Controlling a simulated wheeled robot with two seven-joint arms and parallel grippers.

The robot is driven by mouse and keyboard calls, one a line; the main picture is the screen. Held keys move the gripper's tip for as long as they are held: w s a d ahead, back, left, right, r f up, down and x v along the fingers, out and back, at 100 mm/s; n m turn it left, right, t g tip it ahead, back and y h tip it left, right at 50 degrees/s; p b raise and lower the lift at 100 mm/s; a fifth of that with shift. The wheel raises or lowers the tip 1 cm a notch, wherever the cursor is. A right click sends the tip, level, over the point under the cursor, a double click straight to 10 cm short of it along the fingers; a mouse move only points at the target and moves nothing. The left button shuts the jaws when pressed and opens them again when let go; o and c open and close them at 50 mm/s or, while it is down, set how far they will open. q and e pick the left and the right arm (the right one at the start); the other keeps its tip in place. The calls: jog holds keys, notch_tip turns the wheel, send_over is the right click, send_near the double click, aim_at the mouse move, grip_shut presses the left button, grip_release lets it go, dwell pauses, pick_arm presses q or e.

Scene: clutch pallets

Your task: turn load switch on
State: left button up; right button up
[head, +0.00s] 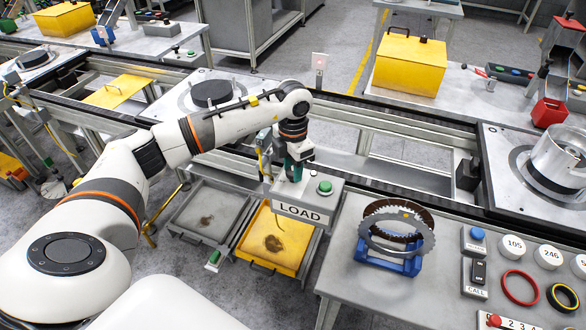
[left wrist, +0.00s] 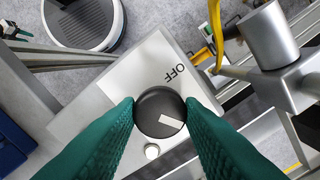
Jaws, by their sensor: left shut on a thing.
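The LOAD box (head: 308,211), a grey control box with a LOAD label, stands at the table edge in the middle of the head view. My left gripper (head: 293,170) reaches down onto its top left part and hides the switch there. In the left wrist view the load switch (left wrist: 160,113) is a round dark knob with a pale pointer mark toward the lower right. The OFF lettering (left wrist: 174,75) is above it, away from the mark. The green fingers of my left gripper (left wrist: 160,108) are shut on the knob from both sides. My right gripper is not in view.
A green button (head: 325,187) sits on the box beside my gripper. A yellow tray (head: 258,264) lies below left. A blue stand (head: 392,260) with toothed rings is to the right. Call buttons (head: 477,235) and numbered discs lie farther right. A conveyor runs behind.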

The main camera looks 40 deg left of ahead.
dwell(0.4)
pick_arm(q)
jog(key=o, duration=1)
notch_tip(320, 180, up, 12)
jog(key=b, duration=0.2)
jog(key=shift+b, duration=0.4)
